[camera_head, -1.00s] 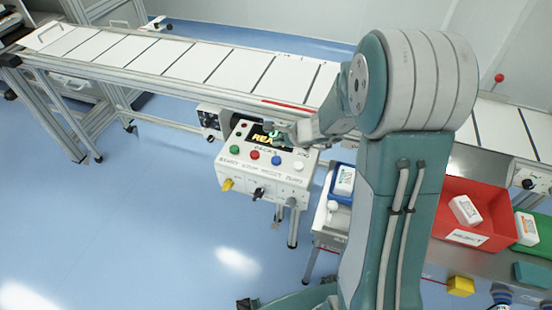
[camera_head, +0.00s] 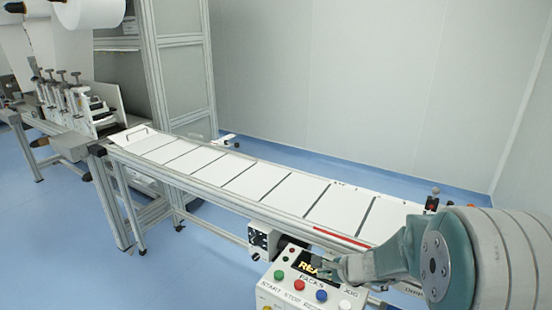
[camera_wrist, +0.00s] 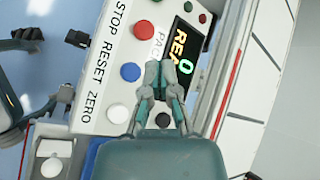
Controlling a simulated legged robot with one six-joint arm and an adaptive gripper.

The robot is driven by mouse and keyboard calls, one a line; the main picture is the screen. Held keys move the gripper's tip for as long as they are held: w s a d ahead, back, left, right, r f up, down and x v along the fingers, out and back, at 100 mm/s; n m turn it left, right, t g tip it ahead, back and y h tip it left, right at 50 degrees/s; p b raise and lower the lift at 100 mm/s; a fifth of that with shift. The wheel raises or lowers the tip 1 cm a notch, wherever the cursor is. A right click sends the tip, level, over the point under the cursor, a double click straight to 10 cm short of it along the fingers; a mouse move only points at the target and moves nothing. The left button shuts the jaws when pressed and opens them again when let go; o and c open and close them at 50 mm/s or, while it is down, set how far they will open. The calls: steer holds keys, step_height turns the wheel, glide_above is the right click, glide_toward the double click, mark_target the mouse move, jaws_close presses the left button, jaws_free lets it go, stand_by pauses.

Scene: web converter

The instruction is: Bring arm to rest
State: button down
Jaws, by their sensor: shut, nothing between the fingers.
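My arm is stretched out at the lower right of the head view, its gripper (camera_head: 322,265) over the control box (camera_head: 290,285). In the wrist view the gripper (camera_wrist: 161,72) is shut with nothing between its fingertips. The fingertips lie in front of the box's face, beside the lit display (camera_wrist: 185,45). Whether they touch the box cannot be told. Part of the display is hidden behind the gripper in the head view.
A conveyor (camera_head: 255,180) with white panels runs behind the box. A machine with rolls (camera_head: 80,95) stands at the far left. A green button (camera_head: 278,275), a red button (camera_head: 302,285) and a blue button (camera_head: 321,295) sit close to the gripper. Blue floor (camera_head: 150,280) is open at left.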

steer(key=s+a+r+n+g+h, duration=0.1)
steer(key=s+a+r+n, duration=0.1)
steer(key=s+r+n, duration=0.4)
steer(key=s+a+r+n+g, duration=0.1)
steer(key=s+a+r+n, duration=0.2)
steer(key=s+r+n, duration=0.3)
steer(key=s+d+r+n+h, duration=0.2)
steer(key=s+n, duration=0.1)
steer(key=s, duration=0.4)
steer(key=s+d+r+n+h, duration=0.2)
steer(key=s+d+n+h, duration=0.1)
steer(key=s, duration=0.3)
steer(key=shift+s+d+t, duration=0.3)
steer(key=shift+s, duration=0.05)
steer(key=shift+r, duration=0.1)
